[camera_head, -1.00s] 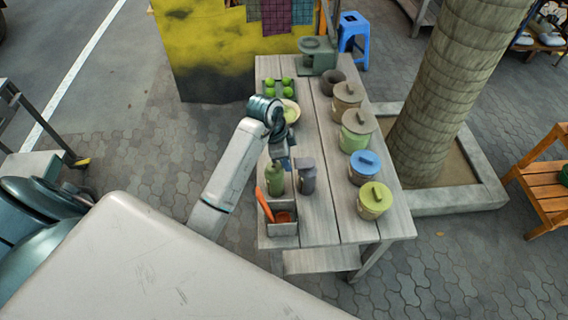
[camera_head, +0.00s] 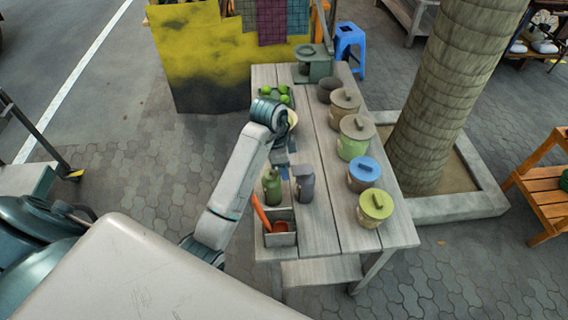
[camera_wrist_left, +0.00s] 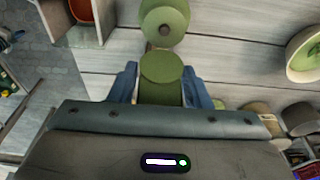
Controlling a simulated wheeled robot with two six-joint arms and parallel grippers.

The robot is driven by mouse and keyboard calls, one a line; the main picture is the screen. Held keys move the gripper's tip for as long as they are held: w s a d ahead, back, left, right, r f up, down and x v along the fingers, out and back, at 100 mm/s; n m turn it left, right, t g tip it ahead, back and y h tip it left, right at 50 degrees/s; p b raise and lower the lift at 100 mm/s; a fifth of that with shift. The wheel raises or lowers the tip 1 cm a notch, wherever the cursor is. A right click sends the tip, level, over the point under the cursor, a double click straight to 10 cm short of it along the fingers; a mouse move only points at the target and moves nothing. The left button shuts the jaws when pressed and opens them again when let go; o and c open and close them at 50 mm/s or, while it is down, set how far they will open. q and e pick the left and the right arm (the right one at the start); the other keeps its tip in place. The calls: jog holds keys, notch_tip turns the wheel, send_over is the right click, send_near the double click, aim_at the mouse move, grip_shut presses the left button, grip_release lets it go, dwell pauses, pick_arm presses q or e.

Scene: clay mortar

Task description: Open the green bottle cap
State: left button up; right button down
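The green bottle (camera_head: 272,188) stands upright on the wooden table, just behind the grey box at its near-left end. It also shows at the top of the left wrist view (camera_wrist_left: 168,18). My left gripper (camera_head: 284,170) is above the table, close to the bottle's right side. In the left wrist view its two blue fingers (camera_wrist_left: 160,90) are closed on a green cylindrical piece that looks like the cap (camera_wrist_left: 163,68). The piece appears apart from the bottle. The piece's lower end is hidden by the gripper body. My right gripper is not in view.
A grey-purple bottle (camera_head: 304,184) stands right of the green one. A grey box (camera_head: 281,238) holds an orange tool (camera_head: 261,214). Several lidded pots, including a blue-lidded one (camera_head: 364,172), line the right edge. The table's middle planks (camera_head: 321,160) are clear.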

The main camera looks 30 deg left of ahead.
aim_at(277, 173)
pick_arm(q)
jog(key=shift+a+r+p, duration=0.1)
jog(key=shift+r+p, duration=0.55)
jog(key=shift+r, duration=0.15)
notch_tip(277, 173, up, 9)
jog(key=s+a+p, duration=0.1)
jog(key=p, duration=0.7)
jog(key=shift+a+p, duration=0.25)
jog(key=shift+p, duration=0.15)
